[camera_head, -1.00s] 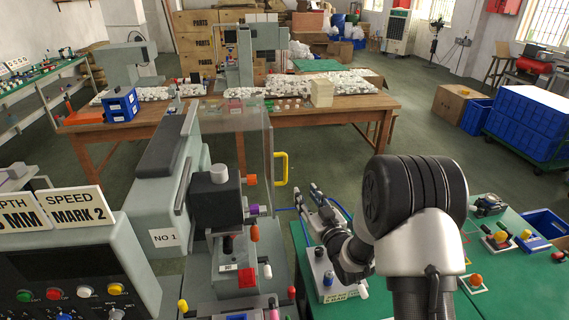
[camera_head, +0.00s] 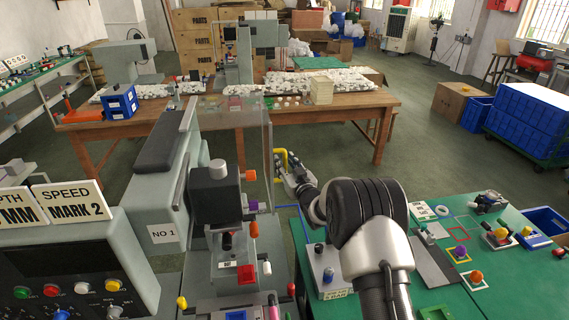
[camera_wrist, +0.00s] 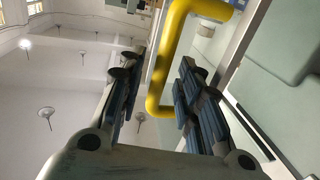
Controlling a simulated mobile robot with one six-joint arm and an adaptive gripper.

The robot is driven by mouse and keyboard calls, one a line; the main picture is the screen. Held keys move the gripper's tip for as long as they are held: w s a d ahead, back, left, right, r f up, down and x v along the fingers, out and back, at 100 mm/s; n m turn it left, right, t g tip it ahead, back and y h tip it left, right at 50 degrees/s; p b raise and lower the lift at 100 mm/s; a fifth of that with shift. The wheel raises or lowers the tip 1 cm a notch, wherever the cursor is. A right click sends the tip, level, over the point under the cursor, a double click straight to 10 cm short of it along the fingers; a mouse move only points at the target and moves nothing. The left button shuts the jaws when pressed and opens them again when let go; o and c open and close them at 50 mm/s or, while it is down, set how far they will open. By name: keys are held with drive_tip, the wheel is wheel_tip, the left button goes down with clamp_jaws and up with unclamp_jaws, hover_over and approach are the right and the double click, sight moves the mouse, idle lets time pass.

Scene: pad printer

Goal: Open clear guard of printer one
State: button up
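Printer one is the grey machine labelled NO 1 (camera_head: 162,234), at the centre left of the head view. Its clear guard (camera_head: 256,145) is a see-through panel across the front right side, standing upright. A yellow handle (camera_head: 281,165) is fixed to the guard's right edge. My gripper (camera_head: 287,172) is at this handle. In the wrist view the yellow handle (camera_wrist: 166,62) runs between the two blue-padded fingers of my gripper (camera_wrist: 158,95). The fingers are apart, with visible gaps beside the handle.
A control box (camera_head: 72,270) with SPEED and DEPTH signs stands at the lower left. A green table (camera_head: 450,290) with small fixtures lies to the right. A wooden table (camera_head: 345,108) with white parts stands behind. Open floor (camera_head: 440,150) lies at the back right.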

drive_tip(key=shift+w+a, duration=0.3)
drive_tip(key=shift+w, duration=0.25)
drive_tip(key=shift+c, duration=0.2)
clamp_jaws()
idle(0.4)
